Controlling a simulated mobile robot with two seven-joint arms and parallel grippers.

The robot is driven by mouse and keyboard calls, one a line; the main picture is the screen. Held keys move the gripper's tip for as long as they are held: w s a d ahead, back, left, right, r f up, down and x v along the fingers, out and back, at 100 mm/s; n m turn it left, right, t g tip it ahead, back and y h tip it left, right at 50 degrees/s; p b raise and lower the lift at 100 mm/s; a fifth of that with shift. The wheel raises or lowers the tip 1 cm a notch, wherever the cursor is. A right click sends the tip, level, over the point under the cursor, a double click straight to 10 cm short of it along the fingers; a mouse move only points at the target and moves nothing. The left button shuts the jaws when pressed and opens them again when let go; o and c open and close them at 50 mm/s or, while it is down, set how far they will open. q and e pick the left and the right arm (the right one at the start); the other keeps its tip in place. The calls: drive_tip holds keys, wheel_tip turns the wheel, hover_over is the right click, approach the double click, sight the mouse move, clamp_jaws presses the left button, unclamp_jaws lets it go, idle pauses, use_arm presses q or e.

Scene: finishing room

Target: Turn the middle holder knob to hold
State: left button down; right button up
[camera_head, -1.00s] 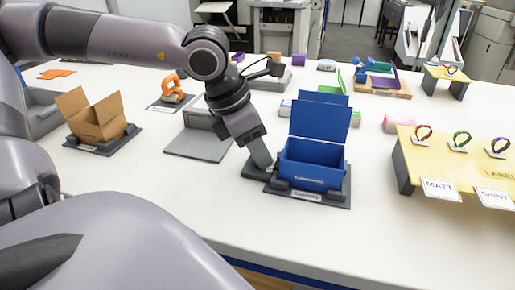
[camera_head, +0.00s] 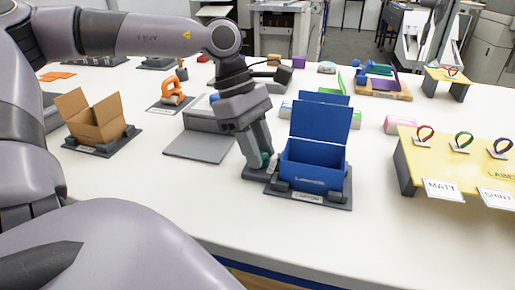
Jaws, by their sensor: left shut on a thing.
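A blue open box (camera_head: 315,165) with its lid raised sits in a dark grey holder (camera_head: 335,199) at the middle of the table. My left gripper (camera_head: 258,168) points down at the holder's left end, close beside the box. Its fingers are shut on the holder knob (camera_head: 266,158), of which only a small teal patch shows between them. The fingers hide most of the knob, so I cannot read its setting. My right gripper is not in view.
A brown open box (camera_head: 97,122) stands in another holder at the left. A grey stand with a flat plate (camera_head: 199,146) lies just left of my gripper. A yellow label board (camera_head: 440,160) with coloured loops is at the right. The front table is clear.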

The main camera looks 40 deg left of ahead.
use_arm(q)
drive_tip(key=m+g+b, duration=0.1)
drive_tip(key=m+g, duration=0.1)
drive_tip(key=m, duration=0.3)
drive_tip(key=shift+w, duration=0.15)
idle(0.4)
drive_tip(key=c, duration=1.1)
unclamp_jaws()
drive_tip(key=shift+p+v, duration=0.4)
drive_tip(key=shift+v, duration=3.15)
drive_tip(key=shift+d, duration=0.1)
